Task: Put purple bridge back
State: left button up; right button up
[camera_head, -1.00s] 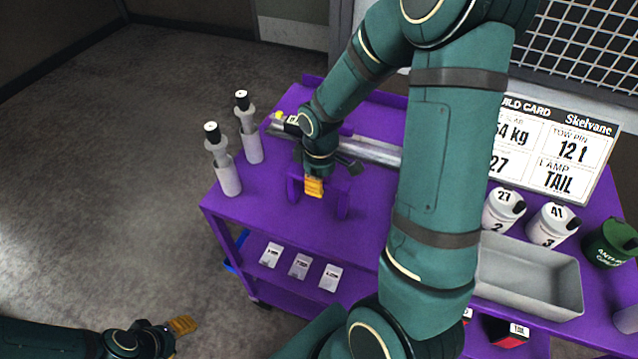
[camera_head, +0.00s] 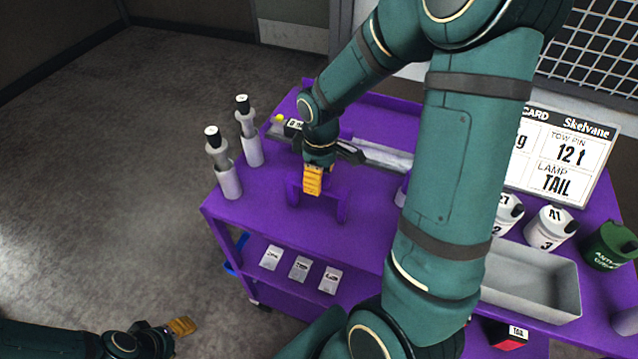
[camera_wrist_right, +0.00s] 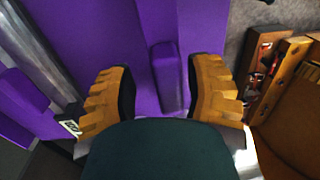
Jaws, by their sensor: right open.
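The purple bridge (camera_head: 341,209) stands upright on the purple cart's top, its legs showing on both sides of my right gripper (camera_head: 313,180). That gripper points down over the bridge's top bar and partly hides it. In the right wrist view the gripper's orange fingers (camera_wrist_right: 162,95) are spread apart, with a purple bar (camera_wrist_right: 168,78), part of the bridge, visible between them. Neither finger appears to touch it. My left gripper (camera_head: 182,326) is low at the left, over the floor and away from the cart; its opening is unclear.
A metal bar (camera_head: 385,158) lies behind the bridge. Two grey posts with black tops (camera_head: 229,180) stand on the left. A grey tray (camera_head: 535,305), white canisters (camera_head: 549,230) and a green one (camera_head: 610,246) are on the right. The cart top in front of the bridge is clear.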

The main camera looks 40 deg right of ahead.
notch_tip(320, 180, up, 8)
jog(key=shift+w+d+r+p, duration=0.1)
jog(key=shift+d+p, duration=0.05)
jog(key=shift+p, duration=0.35)
dwell(0.4)
